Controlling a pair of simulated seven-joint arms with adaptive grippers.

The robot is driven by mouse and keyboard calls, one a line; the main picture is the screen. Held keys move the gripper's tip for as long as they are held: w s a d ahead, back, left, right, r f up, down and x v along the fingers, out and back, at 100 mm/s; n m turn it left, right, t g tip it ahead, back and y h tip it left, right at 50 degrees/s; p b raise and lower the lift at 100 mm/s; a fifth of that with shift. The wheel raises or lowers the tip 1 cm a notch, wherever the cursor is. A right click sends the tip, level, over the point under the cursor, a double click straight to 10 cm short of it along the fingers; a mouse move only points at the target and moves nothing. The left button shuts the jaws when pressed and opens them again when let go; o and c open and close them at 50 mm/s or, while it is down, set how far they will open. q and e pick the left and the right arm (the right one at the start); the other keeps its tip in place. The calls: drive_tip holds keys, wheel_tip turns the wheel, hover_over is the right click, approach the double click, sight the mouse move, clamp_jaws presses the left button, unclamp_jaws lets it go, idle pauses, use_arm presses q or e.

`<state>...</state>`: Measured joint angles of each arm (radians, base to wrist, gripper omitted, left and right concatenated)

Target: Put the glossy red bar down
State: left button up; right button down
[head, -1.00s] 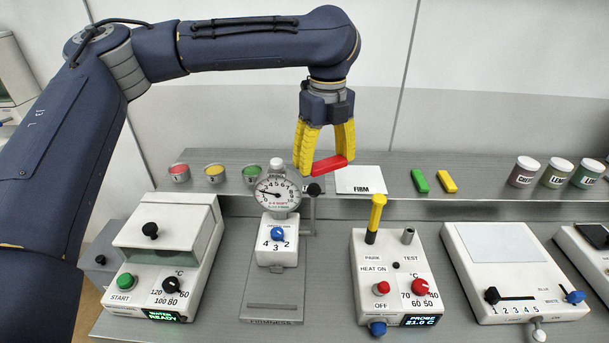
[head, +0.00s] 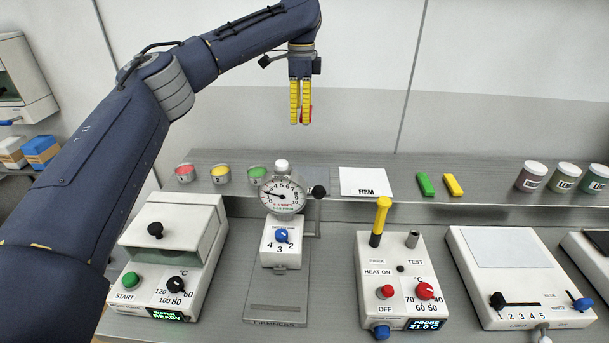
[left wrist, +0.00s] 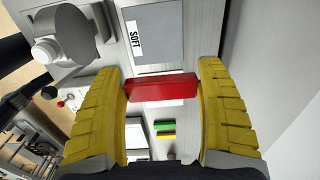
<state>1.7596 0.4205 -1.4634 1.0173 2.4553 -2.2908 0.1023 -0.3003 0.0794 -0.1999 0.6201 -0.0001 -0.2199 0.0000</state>
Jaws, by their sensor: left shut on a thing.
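My left gripper (head: 300,118) is raised above the back shelf, its yellow fingers pointing down. It is shut on the glossy red bar (left wrist: 162,88), which spans between the two fingers in the left wrist view. In the head view only a sliver of the bar (head: 310,114) shows beside the fingers. The bar is in the air, clear of the shelf. A grey pad labelled SOFT (left wrist: 158,35) lies beyond the bar in the left wrist view. A white pad labelled FIRM (head: 364,181) lies on the shelf. My right gripper is not in view.
A green bar (head: 425,185) and a yellow bar (head: 453,185) lie right of the FIRM pad. Several small cups (head: 220,174) stand at the shelf's left. The dial gauge (head: 283,195) rises in front of the shelf. Lidded jars (head: 531,176) stand at the right.

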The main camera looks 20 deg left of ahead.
sight(301, 171)
use_arm(q)
wheel_tip(301, 171, down, 20)
drive_tip(key=shift+a+r, duration=0.1)
drive_tip(key=shift+r, duration=0.05)
idle(0.6)
drive_tip(key=o, duration=1.2)
drive_tip(key=shift+c, duration=0.2)
wheel_tip(301, 171, up, 12)
idle(0.3)
